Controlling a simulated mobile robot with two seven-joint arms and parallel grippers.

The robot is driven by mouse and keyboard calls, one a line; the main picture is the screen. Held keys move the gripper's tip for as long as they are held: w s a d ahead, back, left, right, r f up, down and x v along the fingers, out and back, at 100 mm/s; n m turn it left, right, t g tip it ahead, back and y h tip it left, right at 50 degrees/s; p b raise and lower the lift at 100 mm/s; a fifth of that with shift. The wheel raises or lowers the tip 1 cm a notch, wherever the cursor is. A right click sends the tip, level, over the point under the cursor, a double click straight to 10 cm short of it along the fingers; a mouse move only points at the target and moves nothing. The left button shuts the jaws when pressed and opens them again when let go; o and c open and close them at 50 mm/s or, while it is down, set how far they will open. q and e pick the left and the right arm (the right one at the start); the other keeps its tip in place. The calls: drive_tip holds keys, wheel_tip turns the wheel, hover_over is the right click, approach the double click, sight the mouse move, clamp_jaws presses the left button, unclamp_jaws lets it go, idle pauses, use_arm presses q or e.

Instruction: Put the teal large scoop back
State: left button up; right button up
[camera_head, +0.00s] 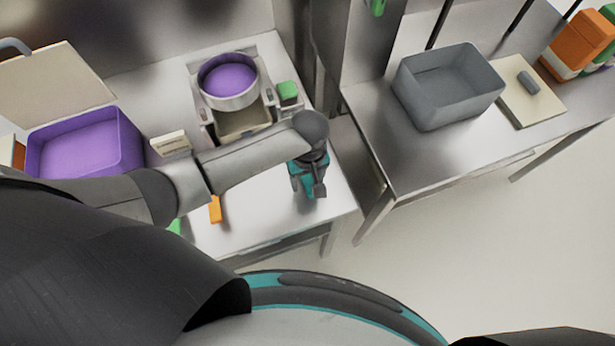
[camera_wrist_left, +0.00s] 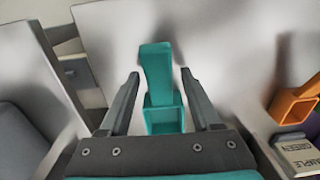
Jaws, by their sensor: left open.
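The teal large scoop (camera_wrist_left: 157,70) is on the metal worktable in the left wrist view, its handle pointing away from the wrist and its box-shaped cup nearer the palm. My left gripper (camera_wrist_left: 160,74) is open, with one finger on each side of the scoop and gaps showing on both sides. I cannot tell how high the fingers are above the table. In the head view my left gripper (camera_head: 313,188) points down near the right front corner of the table. Teal shows there, but the wrist hides most of the scoop. My right gripper is not in view.
An orange scoop (camera_head: 215,209) and a labelled block (camera_head: 171,143) are on the same table. A round pan with purple contents (camera_head: 229,98), a green block (camera_head: 288,92) and a purple bin (camera_head: 124,137) stand farther back. A grey bin (camera_head: 443,108) is on the right-hand table, across a gap.

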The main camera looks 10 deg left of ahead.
sight(308, 180)
use_arm(q)
wheel_tip(308, 180, up, 12)
drive_tip(key=p, duration=0.2)
drive_tip(key=shift+r, duration=0.2)
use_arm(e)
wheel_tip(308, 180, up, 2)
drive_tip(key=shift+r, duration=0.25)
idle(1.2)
